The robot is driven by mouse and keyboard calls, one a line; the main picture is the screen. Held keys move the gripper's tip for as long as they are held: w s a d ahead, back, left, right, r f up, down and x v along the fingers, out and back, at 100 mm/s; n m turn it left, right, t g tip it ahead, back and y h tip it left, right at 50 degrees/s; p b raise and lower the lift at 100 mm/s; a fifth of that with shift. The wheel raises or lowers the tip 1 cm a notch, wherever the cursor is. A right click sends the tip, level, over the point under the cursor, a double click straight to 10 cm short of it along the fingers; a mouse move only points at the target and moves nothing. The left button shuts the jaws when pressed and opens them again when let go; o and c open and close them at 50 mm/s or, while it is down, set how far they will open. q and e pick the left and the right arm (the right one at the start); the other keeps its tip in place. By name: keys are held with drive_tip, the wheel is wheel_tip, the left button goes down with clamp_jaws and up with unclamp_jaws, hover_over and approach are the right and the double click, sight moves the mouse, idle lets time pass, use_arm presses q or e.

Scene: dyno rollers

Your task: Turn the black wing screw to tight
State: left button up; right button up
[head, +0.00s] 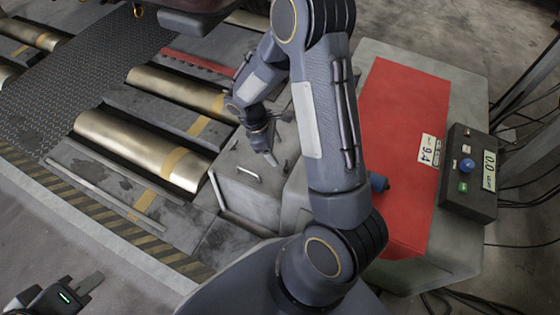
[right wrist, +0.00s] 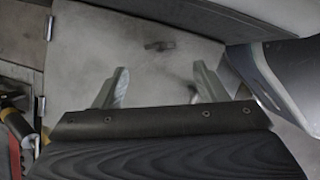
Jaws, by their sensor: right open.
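The black wing screw (right wrist: 158,46) appears to be the small dark winged piece on the pale grey surface in the right wrist view. It lies beyond my right fingertips and roughly in line with the gap between them, apart from both. My right gripper (right wrist: 161,80) is open and empty. In the head view my right gripper (head: 270,150) is above the grey housing (head: 240,199) beside the rollers; I cannot make out the screw there, and my arm covers part of that area. My left gripper (head: 85,288) is partly visible at the lower left, away from the housing; its opening is unclear.
Brass rollers (head: 140,150) lie in the floor left of the housing. A light metal handle (head: 246,174) stands on the housing. A red panel (head: 395,120) and a control box (head: 472,172) with a display are at the right, with loose cables (head: 520,240) beyond.

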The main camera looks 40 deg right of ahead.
sight(286, 168)
drive_tip(key=b+x, duration=0.3)
drive_tip(key=x, duration=0.5)
drive_tip(key=shift+b, duration=0.3)
drive_tip(key=shift+c, duration=0.3)
drive_tip(key=c, duration=0.9)
drive_tip(key=m+p, duration=0.1)
drive_tip(key=m+g+p, duration=0.1)
drive_tip(key=m, duration=0.1)
drive_tip(key=shift+d+r+y, duration=0.1)
drive_tip(key=shift+r+y, duration=0.2)
drive_tip(key=shift+y, duration=0.1)
drive_tip(key=shift+w+f+m+y+p, duration=0.1)
drive_tip(key=shift+f+m+y+p, duration=0.2)
drive_tip(key=shift+m, duration=0.4)
drive_tip(key=o, duration=1)
drive_tip(key=shift+c, duration=0.2)
drive_tip(key=shift+r, duration=0.1)
